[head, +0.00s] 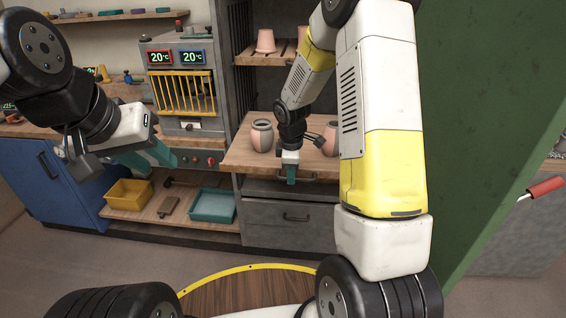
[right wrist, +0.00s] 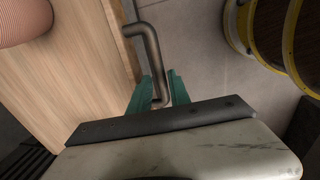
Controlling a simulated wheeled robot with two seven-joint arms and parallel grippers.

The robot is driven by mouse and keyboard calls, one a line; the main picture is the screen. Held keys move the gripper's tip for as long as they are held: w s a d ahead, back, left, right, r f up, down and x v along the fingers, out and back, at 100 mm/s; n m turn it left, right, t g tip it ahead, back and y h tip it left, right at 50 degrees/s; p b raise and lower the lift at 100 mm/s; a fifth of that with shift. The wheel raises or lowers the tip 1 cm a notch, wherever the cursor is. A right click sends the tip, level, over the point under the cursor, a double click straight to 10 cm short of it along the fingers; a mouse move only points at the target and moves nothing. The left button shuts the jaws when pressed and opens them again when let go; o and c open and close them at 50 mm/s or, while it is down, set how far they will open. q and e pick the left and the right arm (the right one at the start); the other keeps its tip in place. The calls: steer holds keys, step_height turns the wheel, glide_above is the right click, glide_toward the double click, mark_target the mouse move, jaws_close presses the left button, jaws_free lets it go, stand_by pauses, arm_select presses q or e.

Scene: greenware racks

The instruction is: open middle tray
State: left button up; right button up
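My right gripper (head: 291,175) is at the tray's front. In the right wrist view its green fingers (right wrist: 160,88) lie on both sides of the handle and look shut on it. The wood also fills the left of that view (right wrist: 75,80). My left gripper (head: 155,158) hangs empty at the left, its green fingers apart.
An upper shelf (head: 262,57) holds pink pots. A grey drawer (head: 275,222) lies below the tray. A kiln with a yellow grille (head: 185,93) stands left of the rack. A yellow bin (head: 130,195) and a teal tray (head: 212,206) sit on a low shelf. A green panel (head: 480,110) stands right.

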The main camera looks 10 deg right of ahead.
step_height(320, 180, up, 8)
steer(key=s, duration=0.1)
steer(key=shift+s+a+f, duration=0.2)
stand_by(0.3)
steer(key=s+r+m+t+y, duration=0.1)
steer(key=s+r+m+t, duration=0.1)
steer(key=s+r+m, duration=0.65)
steer(key=s+r+m+t+y, duration=0.1)
steer(key=s+r+m, duration=0.2)
steer(key=s+r, duration=0.2)
steer(key=s+r+m+t, duration=0.1)
steer(key=s+r+m, duration=0.2)
steer(key=s, duration=0.7)
steer(key=shift+a+r+y, duration=0.3)
steer(key=shift+r+y, duration=0.1)
steer(key=shift+r, duration=0.45)
